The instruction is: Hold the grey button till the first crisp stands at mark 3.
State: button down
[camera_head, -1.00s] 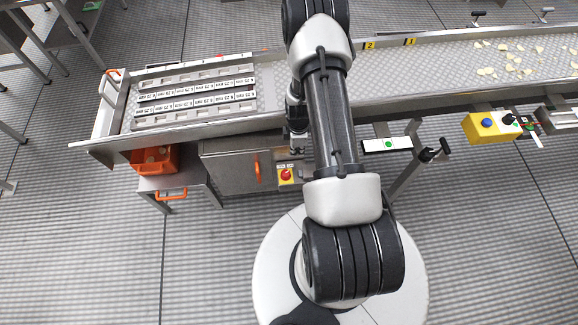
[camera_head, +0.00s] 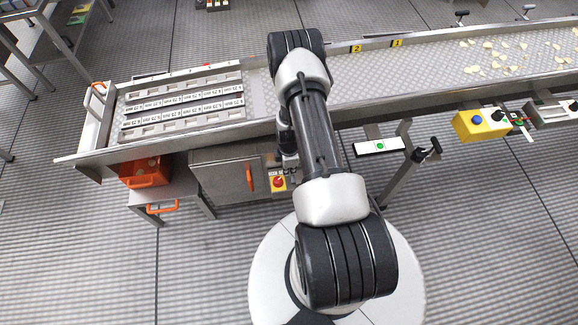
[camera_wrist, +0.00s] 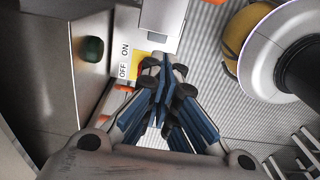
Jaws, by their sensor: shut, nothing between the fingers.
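The crisps (camera_head: 490,57) lie scattered on the conveyor (camera_head: 440,65) at the right of the head view, to the right of the yellow tags for mark 2 (camera_head: 356,48) and mark 1 (camera_head: 397,43). I see no mark 3 tag; my arm covers part of the belt left of mark 2. No grey button can be made out for certain. My gripper (camera_wrist: 162,68) is shut and empty in the wrist view, with its tips near a yellow plate and an ON/OFF label (camera_wrist: 124,62). In the head view my arm mostly hides it.
A red rotary switch (camera_head: 278,182) sits on the cabinet (camera_head: 225,172) below the conveyor. A yellow box (camera_head: 480,125) with a blue button hangs at right. A white panel with a green spot (camera_head: 379,146) is between them. A slotted tray (camera_head: 182,105) covers the left end.

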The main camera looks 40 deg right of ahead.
notch_tip(320, 180, down, 7)
jog(key=shift+f+b, duration=0.15)
jog(key=shift+b, duration=0.9)
jog(key=shift+f, duration=0.1)
